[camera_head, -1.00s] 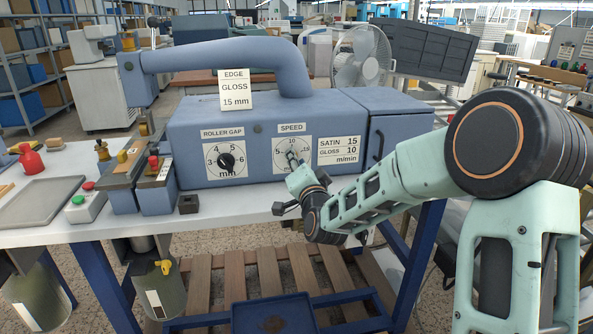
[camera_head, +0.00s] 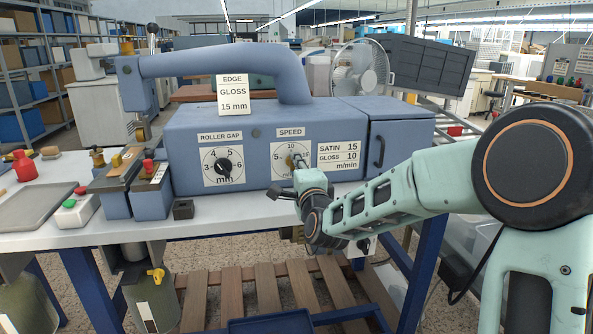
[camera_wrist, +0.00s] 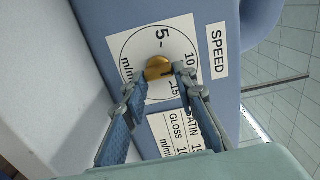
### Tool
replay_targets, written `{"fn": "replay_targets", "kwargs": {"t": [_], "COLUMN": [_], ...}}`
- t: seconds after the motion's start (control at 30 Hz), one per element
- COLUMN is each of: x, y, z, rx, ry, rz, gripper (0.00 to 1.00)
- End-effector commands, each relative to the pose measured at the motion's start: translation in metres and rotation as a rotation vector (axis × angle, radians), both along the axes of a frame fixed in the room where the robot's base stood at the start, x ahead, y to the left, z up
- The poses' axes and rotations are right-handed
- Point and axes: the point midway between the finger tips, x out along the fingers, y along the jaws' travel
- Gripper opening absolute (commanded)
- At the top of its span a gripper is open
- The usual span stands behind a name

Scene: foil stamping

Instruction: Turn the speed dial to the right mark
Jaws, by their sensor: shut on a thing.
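The speed dial's brass knob (camera_wrist: 158,67) sits on a white plate (camera_wrist: 128,50) marked 5, 10 and 15, under the SPEED label (camera_wrist: 217,53). My gripper (camera_wrist: 161,76) has its two fingertips on either side of the knob and is shut on it. In the head view the knob (camera_head: 290,159) shows just above my gripper (camera_head: 298,168), which covers the lower right of the plate (camera_head: 279,169). The knob's pointer cannot be made out. The side card (camera_head: 338,155) reads SATIN 15, GLOSS 10 m/min. The upper sign (camera_head: 233,94) reads EDGE, GLOSS, 15 mm.
The roller gap dial (camera_head: 223,166) is left of the speed dial on the blue machine (camera_head: 190,135). A handled blue box (camera_head: 402,140) adjoins its right end. A small dark block (camera_head: 183,209) and a red-and-green button box (camera_head: 77,210) stand on the white table (camera_head: 215,221).

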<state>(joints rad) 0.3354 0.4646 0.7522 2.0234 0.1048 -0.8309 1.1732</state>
Motion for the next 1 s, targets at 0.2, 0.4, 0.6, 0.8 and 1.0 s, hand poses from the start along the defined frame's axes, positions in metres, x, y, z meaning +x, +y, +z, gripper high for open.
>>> {"fn": "replay_targets", "kwargs": {"t": [0.2, 0.4, 0.6, 0.8, 1.0], "x": [0.0, 0.0, 0.0, 0.0, -0.003], "y": [0.0001, 0.0001, 0.0001, 0.0, -0.0009], "z": [0.0002, 0.0003, 0.0003, 0.0002, 0.0003], "rx": [0.015, 0.016, 0.015, 0.014, 0.013], "ry": [0.004, 0.003, 0.003, 0.004, 0.004], "rz": [0.0, 0.0, 0.0, 0.0, 0.0], "gripper": [0.02, 0.02, 0.38, 0.43, 0.43]}}
